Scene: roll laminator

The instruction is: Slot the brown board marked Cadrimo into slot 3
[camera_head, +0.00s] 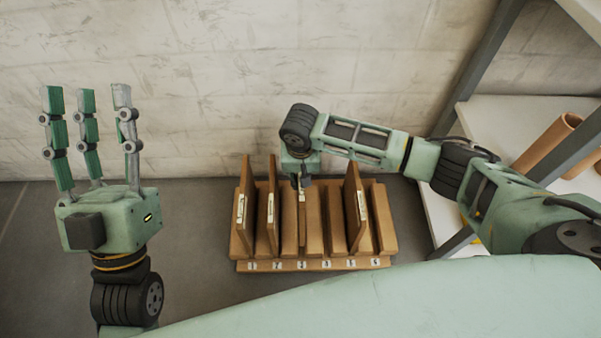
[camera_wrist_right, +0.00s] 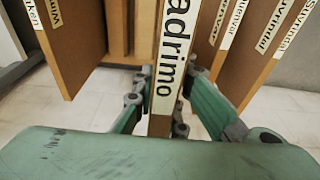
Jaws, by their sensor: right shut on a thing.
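The brown Cadrimo board shows in the right wrist view (camera_wrist_right: 174,60), its white label reading "adrimo" with the first letter out of frame. In the head view its thin edge (camera_head: 302,212) stands upright in line with slot 3 of the wooden rack (camera_head: 312,266). My right gripper (camera_head: 302,182) is shut on the board's upper part from above; its fingers flank the label in the wrist view. How deep the board sits in the slot cannot be told. My left gripper (camera_head: 88,95) is open and empty, fingers up, left of the rack.
Other upright boards stand in slot 1 (camera_head: 241,208), slot 2 (camera_head: 271,207) and slot 5 (camera_head: 354,208), close on both sides. Slots 4 and 6 look empty. A shelf with brown tubes (camera_head: 545,143) is at the right. A pale wall is behind.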

